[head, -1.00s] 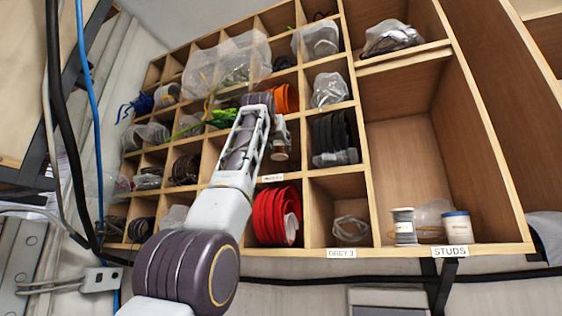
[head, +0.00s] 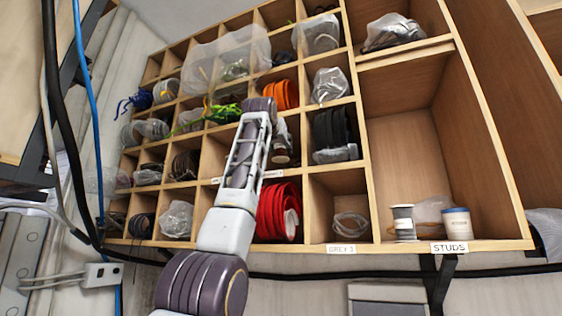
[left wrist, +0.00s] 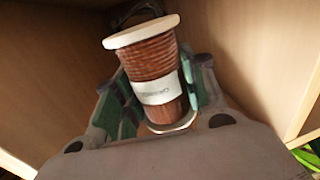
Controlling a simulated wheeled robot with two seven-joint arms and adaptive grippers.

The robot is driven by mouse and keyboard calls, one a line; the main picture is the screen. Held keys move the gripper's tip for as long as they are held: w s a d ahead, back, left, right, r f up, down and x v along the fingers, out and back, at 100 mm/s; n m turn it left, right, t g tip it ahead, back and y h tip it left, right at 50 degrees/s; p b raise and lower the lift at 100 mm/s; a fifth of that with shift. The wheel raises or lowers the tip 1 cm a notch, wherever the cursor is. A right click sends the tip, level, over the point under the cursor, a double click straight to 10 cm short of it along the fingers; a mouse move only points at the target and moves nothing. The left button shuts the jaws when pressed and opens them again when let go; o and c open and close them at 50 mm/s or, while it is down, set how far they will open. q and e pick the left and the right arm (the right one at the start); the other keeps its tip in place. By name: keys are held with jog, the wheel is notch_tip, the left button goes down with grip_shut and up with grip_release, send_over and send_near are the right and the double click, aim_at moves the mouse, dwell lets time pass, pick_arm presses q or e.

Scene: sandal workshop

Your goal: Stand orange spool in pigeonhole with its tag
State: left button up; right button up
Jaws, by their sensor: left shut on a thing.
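A spool of rust-orange cord with pale end discs and a white label shows close up in the left wrist view (left wrist: 152,65). My left gripper (left wrist: 165,95) is shut on it, with green-padded fingers on both sides. The spool is slightly tilted in that view, and the label's print is too blurred to read. In the head view the spool (head: 281,157) is small, at the mouth of a pigeonhole left of the black coils. My left gripper (head: 280,140) is partly hidden by my wrist. A small tag (head: 273,174) sits on the shelf edge below, unreadable. My right gripper is not in view.
Wooden dividers surround the gripper closely. Black coils (head: 331,130) fill the pigeonhole to the right, and red coils (head: 272,212) the one below. Orange coils (head: 284,94) lie above. A grey spool (head: 404,223) and blue-lidded jar (head: 457,224) stand in the large bay.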

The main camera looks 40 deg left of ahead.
aim_at(281, 160)
pick_arm(q)
jog(key=shift+f, duration=0.55)
jog(key=shift+f+b, duration=0.9)
jog(key=shift+f, duration=0.8)
jog(key=shift+w+f, duration=0.2)
jog(key=shift+f, duration=0.05)
jog(key=shift+f, duration=0.15)
jog(key=o, duration=1.2)
